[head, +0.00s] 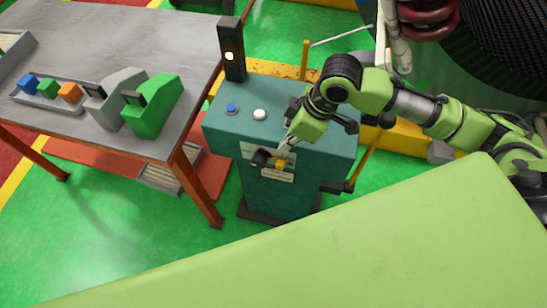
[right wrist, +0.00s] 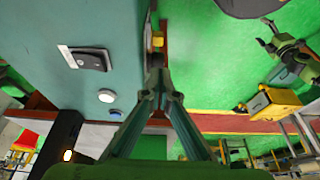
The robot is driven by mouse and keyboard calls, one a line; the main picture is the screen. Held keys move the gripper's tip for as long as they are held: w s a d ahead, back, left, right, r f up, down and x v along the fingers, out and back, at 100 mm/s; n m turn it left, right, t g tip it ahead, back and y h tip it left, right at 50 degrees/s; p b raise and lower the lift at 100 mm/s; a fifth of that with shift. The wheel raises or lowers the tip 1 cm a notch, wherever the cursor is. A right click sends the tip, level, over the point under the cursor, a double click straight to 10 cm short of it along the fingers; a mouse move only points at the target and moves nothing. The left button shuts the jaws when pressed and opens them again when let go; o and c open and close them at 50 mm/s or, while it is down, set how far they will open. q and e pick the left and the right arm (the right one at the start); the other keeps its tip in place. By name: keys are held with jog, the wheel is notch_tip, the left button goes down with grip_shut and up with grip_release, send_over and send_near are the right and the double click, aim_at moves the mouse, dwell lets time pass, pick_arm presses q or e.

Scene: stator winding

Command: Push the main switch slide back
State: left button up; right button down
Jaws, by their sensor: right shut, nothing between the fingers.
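The teal control cabinet (head: 308,150) stands at the centre of the head view. On its front is a pale plate with a black knob (head: 261,158) and a small yellow piece (head: 281,165), which looks like the main switch slide. My right gripper (head: 284,147) points down at this plate, just above the yellow piece. In the right wrist view its fingertips (right wrist: 157,72) meet with nothing between them, and a yellow piece (right wrist: 157,41) lies just beyond them. I cannot tell whether they touch it. My left gripper is out of view.
The cabinet top bears a blue button (head: 232,108), a white button (head: 260,114) and a black post with a lit lamp (head: 230,56). A metal table (head: 150,40) with green and grey housings stands at left. A large light green surface (head: 380,250) fills the front.

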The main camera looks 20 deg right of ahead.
aim_at(279, 165)
jog(key=shift+a, duration=0.1)
jog(key=x, duration=1)
jog(key=shift+p, duration=0.4)
jog(key=shift+s, duration=0.1)
jog(key=shift+s+d+r+p, duration=0.15)
jog(key=shift+s+d+p, duration=0.2)
jog(key=shift+d+p, duration=0.35)
jog(key=shift+s+d+p, duration=0.15)
jog(key=shift+p, duration=0.25)
jog(key=shift+s+d, duration=0.1)
